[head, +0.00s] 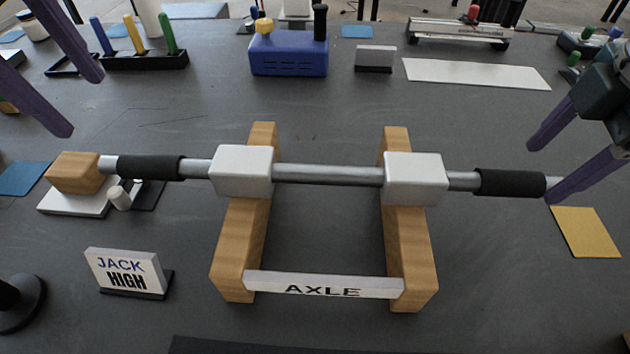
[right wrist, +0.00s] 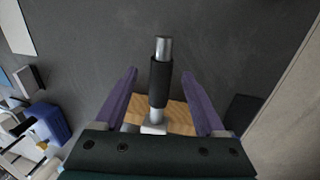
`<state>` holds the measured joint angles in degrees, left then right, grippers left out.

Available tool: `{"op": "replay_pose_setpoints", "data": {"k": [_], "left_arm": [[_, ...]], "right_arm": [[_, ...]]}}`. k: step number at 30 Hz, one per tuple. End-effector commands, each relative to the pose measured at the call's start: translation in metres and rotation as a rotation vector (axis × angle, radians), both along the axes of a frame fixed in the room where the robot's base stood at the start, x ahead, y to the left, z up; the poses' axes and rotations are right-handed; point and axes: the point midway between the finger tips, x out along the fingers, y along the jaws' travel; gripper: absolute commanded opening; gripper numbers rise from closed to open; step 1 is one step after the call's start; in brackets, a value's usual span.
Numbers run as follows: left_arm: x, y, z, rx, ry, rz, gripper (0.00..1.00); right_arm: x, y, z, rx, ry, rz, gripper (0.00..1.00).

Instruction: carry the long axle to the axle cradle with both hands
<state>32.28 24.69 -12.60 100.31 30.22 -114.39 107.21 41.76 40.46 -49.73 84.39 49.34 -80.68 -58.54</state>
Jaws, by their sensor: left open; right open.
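The long axle (head: 328,174) is a silver bar with a black sleeve near each end and two white blocks (head: 243,171) around it. It lies level across the axle cradle (head: 411,255), two wooden beams joined by a white "AXLE" plate. My left gripper (head: 83,106) is open, above and left of the axle's left end, with nothing between its fingers. My right gripper (head: 542,174) is open at the right end. In the right wrist view the black sleeve (right wrist: 159,83) appears between its spread fingers; contact is not visible.
A wooden block (head: 75,172) on a white plate stands by the axle's left end. A "JACK HIGH" sign (head: 127,272) is at the front left. A yellow pad (head: 585,231) lies at the right. A blue box (head: 289,52) and a peg rack (head: 133,61) stand behind.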

Motion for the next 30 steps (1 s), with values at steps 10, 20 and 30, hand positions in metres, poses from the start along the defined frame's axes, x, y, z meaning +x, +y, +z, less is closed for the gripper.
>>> {"op": "replay_pose_setpoints", "data": {"k": [10,20,30], "left_arm": [[0.000,0.000,0.000,0.000,0.000,0.000,0.72],[0.000,0.000,0.000,0.000,0.000,0.000,0.72],[0.000,0.000,0.000,0.000,0.000,-0.001,0.72]], "right_arm": [[-0.013,0.001,0.071,0.002,-0.003,0.000,0.72],[-0.017,0.000,0.084,0.000,0.000,0.000,0.72],[-0.017,0.001,0.083,0.001,0.000,0.000,0.72]]}}
